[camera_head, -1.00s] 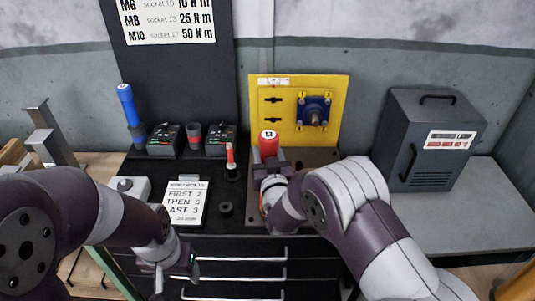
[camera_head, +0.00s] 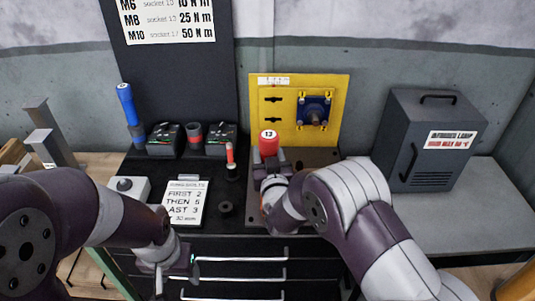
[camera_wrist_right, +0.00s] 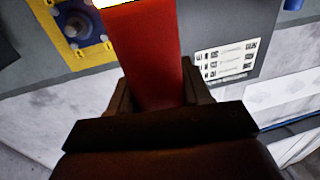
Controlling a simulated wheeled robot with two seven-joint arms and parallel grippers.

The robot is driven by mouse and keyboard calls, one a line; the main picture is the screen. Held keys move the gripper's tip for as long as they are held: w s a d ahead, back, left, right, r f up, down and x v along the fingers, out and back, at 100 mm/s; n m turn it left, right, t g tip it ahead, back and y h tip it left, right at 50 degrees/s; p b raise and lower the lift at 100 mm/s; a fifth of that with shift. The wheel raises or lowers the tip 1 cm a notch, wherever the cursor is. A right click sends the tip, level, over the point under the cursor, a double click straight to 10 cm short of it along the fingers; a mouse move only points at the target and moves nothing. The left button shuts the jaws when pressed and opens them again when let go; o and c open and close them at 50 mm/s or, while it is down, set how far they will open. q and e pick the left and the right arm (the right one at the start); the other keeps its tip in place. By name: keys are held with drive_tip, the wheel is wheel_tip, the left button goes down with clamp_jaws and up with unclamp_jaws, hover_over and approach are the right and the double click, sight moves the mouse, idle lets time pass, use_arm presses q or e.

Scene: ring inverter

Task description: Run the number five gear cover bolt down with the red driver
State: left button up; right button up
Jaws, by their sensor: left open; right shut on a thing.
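The red driver (camera_head: 268,144), marked 13 on its top, stands upright in front of the yellow panel. My right gripper (camera_head: 270,180) is shut on it. In the right wrist view the red driver body (camera_wrist_right: 147,65) sits between the fingers of my right gripper (camera_wrist_right: 158,98). The driver's lower end and any bolt under it are hidden by the gripper and arm. My left gripper (camera_head: 177,275) is open and empty, low in front of the drawers. The gear cover and its bolt numbers cannot be made out.
A yellow panel (camera_head: 275,118) with a blue flanged part (camera_head: 314,112) stands behind the driver. A blue driver (camera_head: 128,104), two chargers (camera_head: 163,140) and a bolt-order card (camera_head: 186,203) are to the left. A grey cabinet (camera_head: 425,140) stands at the right.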

drive_tip(key=shift+r+p, duration=1.55)
drive_tip(key=shift+r, duration=1.05)
